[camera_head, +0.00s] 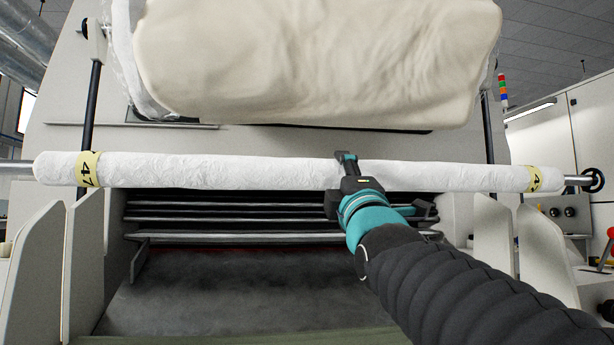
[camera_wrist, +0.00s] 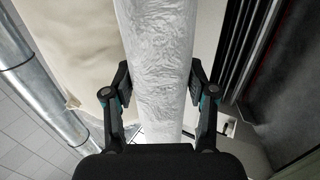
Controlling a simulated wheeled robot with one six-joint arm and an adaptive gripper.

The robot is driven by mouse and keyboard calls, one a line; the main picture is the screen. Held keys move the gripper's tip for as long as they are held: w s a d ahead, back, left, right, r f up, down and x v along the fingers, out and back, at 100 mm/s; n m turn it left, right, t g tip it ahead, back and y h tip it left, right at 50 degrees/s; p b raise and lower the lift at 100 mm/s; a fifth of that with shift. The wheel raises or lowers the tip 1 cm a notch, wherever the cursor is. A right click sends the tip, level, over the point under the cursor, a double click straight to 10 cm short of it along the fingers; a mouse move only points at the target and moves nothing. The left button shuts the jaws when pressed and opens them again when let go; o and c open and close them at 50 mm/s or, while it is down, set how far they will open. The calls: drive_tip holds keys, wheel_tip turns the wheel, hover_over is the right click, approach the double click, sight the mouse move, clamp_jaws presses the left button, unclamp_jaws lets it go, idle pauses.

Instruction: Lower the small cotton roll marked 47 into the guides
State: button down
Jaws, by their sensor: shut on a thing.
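The small white cotton roll (camera_head: 240,172) lies level across the head view, with yellow bands marked 47 near both ends. A metal shaft sticks out at each end. My gripper (camera_head: 346,158) is shut around the roll right of its middle. In the wrist view the roll (camera_wrist: 158,60) runs between the two fingers of my gripper (camera_wrist: 158,84). Pale upright guide plates stand in pairs at the left (camera_head: 84,265) and right (camera_head: 494,235). The roll is above the tops of these plates, and its shaft ends are apart from them.
A large cream cotton roll (camera_head: 320,60) hangs above and behind, partly in clear film. Metal bars (camera_head: 230,222) and a dark sloping bed (camera_head: 230,285) lie below between the guides. Dark upright rods stand at left (camera_head: 90,105) and right. A panel with knobs (camera_head: 570,212) is at the right.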

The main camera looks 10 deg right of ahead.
drive_tip(key=w+p, duration=0.3)
drive_tip(key=w, duration=1.4)
drive_tip(key=shift+w+r, duration=0.15)
drive_tip(key=shift+w, duration=0.05)
idle(0.7)
drive_tip(key=shift+w, duration=0.1)
drive_tip(key=shift+f, duration=0.2)
drive_tip(key=shift+f+b, duration=1.55)
drive_tip(key=shift+f, duration=1.25)
wheel_tip(320, 180, down, 6)
idle(0.4)
drive_tip(key=shift+f, duration=0.2)
drive_tip(key=shift+f, duration=2.8)
